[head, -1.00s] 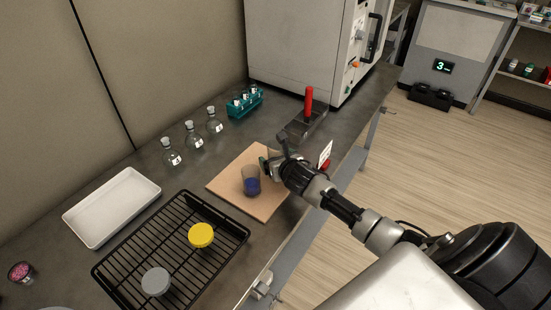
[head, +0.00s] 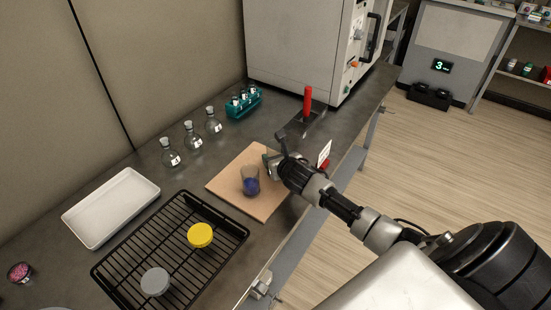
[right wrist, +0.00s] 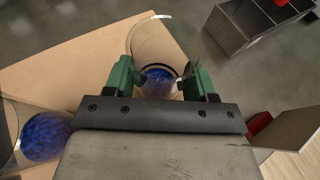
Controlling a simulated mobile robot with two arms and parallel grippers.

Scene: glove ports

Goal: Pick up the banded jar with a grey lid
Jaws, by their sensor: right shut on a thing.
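My right gripper (head: 272,164) is over the far right part of the tan board. In the right wrist view its green fingers (right wrist: 165,82) are shut on a clear glass jar (right wrist: 165,38) with blue contents and a dark ring low down. No lid shows on it. A second glass jar with blue contents (head: 250,182) stands on the board beside the gripper; it also shows at the left of the wrist view (right wrist: 40,135). A grey round lid (head: 155,282) and a yellow one (head: 201,235) are on the black rack; I cannot tell if jars are under them. My left gripper is not in view.
The tan board (head: 262,208) lies near the bench's front edge. The black wire rack (head: 122,262) and white tray (head: 110,208) are to the left. Several stoppered flasks (head: 193,138) and a teal tube rack (head: 243,102) stand behind.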

